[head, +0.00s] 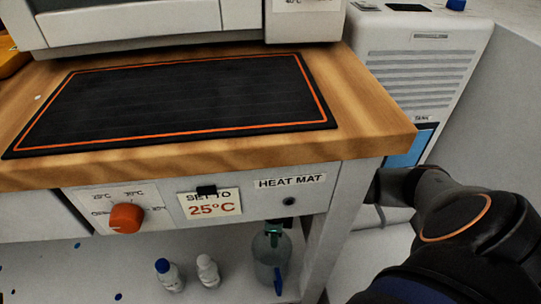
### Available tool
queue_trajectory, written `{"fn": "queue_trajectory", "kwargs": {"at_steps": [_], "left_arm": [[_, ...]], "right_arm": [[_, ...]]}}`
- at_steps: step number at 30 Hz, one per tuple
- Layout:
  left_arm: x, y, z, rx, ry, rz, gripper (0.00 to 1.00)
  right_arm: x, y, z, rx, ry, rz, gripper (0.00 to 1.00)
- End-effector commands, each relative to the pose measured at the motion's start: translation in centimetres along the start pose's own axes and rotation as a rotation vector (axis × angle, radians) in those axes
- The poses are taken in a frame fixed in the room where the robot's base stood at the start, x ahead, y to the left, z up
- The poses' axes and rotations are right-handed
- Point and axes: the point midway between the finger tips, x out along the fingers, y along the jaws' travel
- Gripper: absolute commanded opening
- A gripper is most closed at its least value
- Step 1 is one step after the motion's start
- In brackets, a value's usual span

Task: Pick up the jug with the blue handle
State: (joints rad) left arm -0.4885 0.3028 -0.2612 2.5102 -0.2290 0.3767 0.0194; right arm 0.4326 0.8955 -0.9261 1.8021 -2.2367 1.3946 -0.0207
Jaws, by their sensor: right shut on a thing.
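The clear jug (268,262) with the blue handle (278,282) is under the bench, next to the bench leg. Its upper part is overlapped by the front panel's lower edge and by dark and green parts at its neck. My right arm comes in from the right and passes behind the bench leg. Only a little of my right gripper (273,230) shows, shut at the top of the jug; its fingers are mostly hidden. I cannot tell whether the jug is clear of the shelf. My left gripper is not in view.
A blue-capped bottle (168,275) and a white bottle (207,271) stand left of the jug. The wooden bench (370,120) with the heat mat (190,95) is above. The bench leg (326,235) stands close to my arm. A tank unit (425,70) is at the right.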

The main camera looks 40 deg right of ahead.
Motion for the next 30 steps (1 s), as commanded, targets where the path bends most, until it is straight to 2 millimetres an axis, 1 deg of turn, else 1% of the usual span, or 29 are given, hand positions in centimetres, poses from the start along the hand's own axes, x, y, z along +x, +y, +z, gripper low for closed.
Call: {"fn": "queue_trajectory", "kwargs": {"at_steps": [26, 28, 30], "left_arm": [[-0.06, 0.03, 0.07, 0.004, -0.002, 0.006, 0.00], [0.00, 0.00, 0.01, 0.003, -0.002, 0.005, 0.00], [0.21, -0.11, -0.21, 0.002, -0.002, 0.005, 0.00]], "right_arm": [[-0.03, 0.01, 0.04, 0.000, -0.001, 0.000, 0.00], [-0.17, 0.01, 0.04, 0.000, -0.001, 0.000, 0.00], [-0.73, -0.01, 0.07, 0.000, -0.002, -0.001, 0.00]]}}
